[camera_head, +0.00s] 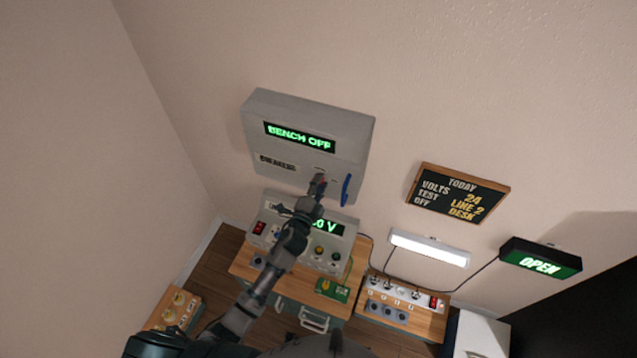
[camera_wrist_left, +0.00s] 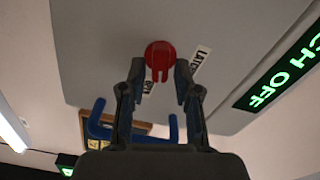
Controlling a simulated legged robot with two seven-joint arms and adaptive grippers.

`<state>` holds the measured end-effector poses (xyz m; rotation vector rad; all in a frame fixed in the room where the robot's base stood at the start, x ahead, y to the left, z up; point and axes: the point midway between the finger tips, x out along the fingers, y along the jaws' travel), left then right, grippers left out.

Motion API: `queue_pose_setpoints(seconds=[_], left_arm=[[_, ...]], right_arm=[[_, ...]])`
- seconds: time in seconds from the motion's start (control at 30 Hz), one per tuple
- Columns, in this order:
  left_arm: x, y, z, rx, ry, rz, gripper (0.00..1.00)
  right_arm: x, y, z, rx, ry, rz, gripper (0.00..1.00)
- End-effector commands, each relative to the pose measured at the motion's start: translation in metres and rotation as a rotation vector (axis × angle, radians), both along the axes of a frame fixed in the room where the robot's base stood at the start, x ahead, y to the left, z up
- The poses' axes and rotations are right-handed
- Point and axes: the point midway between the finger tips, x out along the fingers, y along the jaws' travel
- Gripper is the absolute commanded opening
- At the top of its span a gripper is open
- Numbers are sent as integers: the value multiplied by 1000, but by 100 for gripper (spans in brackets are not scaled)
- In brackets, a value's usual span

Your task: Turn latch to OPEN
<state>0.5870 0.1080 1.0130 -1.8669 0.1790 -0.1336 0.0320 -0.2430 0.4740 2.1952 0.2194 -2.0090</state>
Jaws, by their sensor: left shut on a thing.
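A grey wall box (camera_head: 258,112) has a lit green display (camera_head: 300,137) reading BENCH OFF. In the left wrist view the latch, a round red knob (camera_wrist_left: 158,52), is on the box's face. My left gripper (camera_head: 319,180) reaches up to the lower part of the box; in the wrist view its fingertips (camera_wrist_left: 160,72) are closed on the knob's lower part. A white label beside the knob is partly hidden by the fingers. A blue handle (camera_head: 346,189) is on the box, right of the gripper. My right gripper is not in view.
Below the box, a grey instrument panel (camera_head: 266,213) stands on a wooden bench (camera_head: 242,266). To the right are a chalkboard (camera_head: 430,205), a white lamp (camera_head: 430,248) and a green OPEN sign (camera_head: 540,262). The wall above the box is clear.

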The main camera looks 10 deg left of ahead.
Motion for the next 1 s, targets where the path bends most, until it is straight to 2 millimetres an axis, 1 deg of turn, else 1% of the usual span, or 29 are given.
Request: queue_pose_setpoints(seconds=[0.2, 0.4, 0.63, 1.0], left_arm=[[-1, -2, -3, 153, -30, -4, 0], [-1, -3, -4, 248, -48, -4, 0], [-1, -3, -6, 301, -57, -4, 0], [-1, -3, -7, 311, -56, -4, 0]], right_arm=[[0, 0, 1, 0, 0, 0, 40], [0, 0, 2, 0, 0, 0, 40], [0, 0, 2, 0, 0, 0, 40], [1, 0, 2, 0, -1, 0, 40]])
